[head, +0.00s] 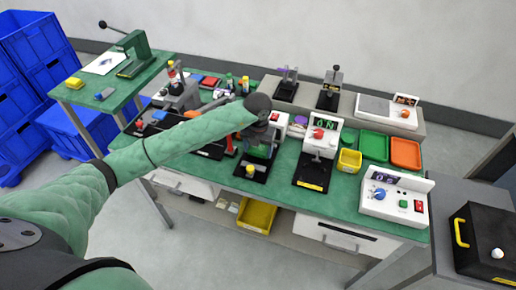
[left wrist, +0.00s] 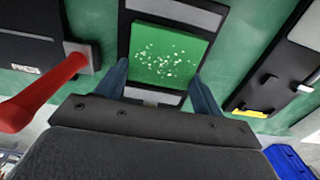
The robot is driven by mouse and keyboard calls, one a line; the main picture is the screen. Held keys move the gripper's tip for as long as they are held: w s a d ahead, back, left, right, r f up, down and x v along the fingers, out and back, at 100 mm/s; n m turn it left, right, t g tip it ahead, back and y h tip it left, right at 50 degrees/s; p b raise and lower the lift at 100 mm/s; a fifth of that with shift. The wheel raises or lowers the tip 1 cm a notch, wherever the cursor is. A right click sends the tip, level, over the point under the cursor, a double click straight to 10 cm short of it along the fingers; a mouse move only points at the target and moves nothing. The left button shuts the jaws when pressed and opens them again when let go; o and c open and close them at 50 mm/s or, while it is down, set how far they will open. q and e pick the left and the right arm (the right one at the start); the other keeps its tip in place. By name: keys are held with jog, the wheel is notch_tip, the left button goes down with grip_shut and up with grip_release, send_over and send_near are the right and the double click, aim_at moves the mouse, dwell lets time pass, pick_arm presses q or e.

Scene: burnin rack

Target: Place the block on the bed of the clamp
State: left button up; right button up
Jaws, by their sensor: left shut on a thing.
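A flat green block (left wrist: 166,54) with white specks is held between the blue-grey fingertips of my left gripper (left wrist: 164,84) in the left wrist view. In the head view the block (head: 262,151) shows as a small green patch under my left gripper (head: 262,143). Behind the block in the wrist view is a black fixture with grey strips (left wrist: 175,12). In the head view a black base (head: 250,178) with a yellow-topped part lies below the gripper. I cannot tell whether this is the clamp, or whether the block touches it. My right gripper is not in view.
A red lever (left wrist: 40,92) stands close on the left in the wrist view. To the right in the head view is a black fixture with a yellow label (head: 313,172). Green (head: 374,146) and orange (head: 405,153) trays and a control box (head: 394,193) stand farther right.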

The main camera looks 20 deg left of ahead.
pick_arm(q)
jog(key=shift+f, duration=0.5)
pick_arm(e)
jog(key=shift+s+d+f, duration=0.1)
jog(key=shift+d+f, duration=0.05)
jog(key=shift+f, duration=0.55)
pick_arm(q)
jog(key=shift+f, duration=0.1)
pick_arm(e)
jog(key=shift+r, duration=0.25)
pick_arm(q)
jog(key=o, duration=1)
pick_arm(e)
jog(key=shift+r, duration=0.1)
